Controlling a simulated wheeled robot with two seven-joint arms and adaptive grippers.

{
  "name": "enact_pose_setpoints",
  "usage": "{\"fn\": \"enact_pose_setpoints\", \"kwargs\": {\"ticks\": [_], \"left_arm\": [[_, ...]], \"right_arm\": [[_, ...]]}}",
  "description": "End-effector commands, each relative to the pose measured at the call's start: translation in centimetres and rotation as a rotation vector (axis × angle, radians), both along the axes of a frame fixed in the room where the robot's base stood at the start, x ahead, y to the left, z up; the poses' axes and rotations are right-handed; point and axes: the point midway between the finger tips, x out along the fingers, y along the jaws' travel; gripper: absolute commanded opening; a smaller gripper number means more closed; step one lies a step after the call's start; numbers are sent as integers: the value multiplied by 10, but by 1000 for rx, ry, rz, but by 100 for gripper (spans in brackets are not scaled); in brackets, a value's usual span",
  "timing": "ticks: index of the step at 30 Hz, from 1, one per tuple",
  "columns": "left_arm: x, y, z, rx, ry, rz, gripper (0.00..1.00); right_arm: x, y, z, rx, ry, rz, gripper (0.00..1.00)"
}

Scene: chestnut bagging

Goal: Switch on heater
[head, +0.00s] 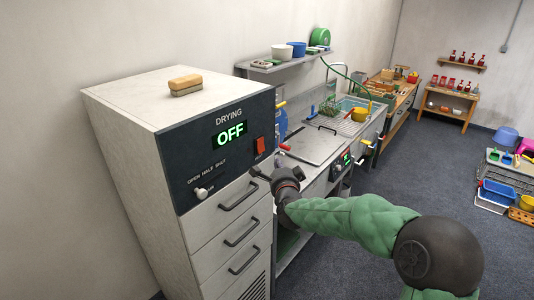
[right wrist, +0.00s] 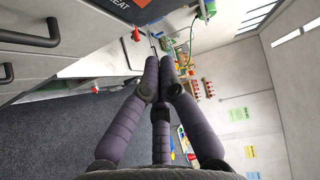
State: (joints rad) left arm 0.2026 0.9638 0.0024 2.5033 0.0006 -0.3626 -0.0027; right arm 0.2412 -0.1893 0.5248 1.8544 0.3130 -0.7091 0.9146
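The heater is a white drying cabinet (head: 125,103) with a dark front panel at the left of the head view. Its green display (head: 230,134) reads OFF under the word DRYING. A red-orange rocker switch (head: 260,145) sits right of the display; in the right wrist view an orange switch (right wrist: 141,3) shows at the top edge beside the letters EAT. My right gripper (head: 258,173) is just below the switch, apparently apart from it. In the right wrist view its fingers (right wrist: 160,63) are drawn together at the tips with nothing seen between them. My left gripper is out of view.
A white knob (head: 202,193) marked open, half, shut is lower left on the panel. Drawer handles (head: 241,231) stick out below. A sponge-like block (head: 185,84) lies on top. A counter with a sink (head: 348,125) runs behind my right arm. Open floor (head: 410,183) is at right.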

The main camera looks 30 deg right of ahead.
Motion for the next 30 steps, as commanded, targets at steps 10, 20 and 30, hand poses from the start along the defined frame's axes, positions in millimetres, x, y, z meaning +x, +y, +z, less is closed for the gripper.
{"fn": "enact_pose_setpoints", "kwargs": {"ticks": [10,20,30], "left_arm": [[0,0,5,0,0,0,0],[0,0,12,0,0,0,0],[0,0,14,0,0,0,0]], "right_arm": [[50,-24,-5,-1,1,-1,0],[89,-21,-9,0,0,0,0],[100,-16,-10,-1,-1,-1,0]]}}
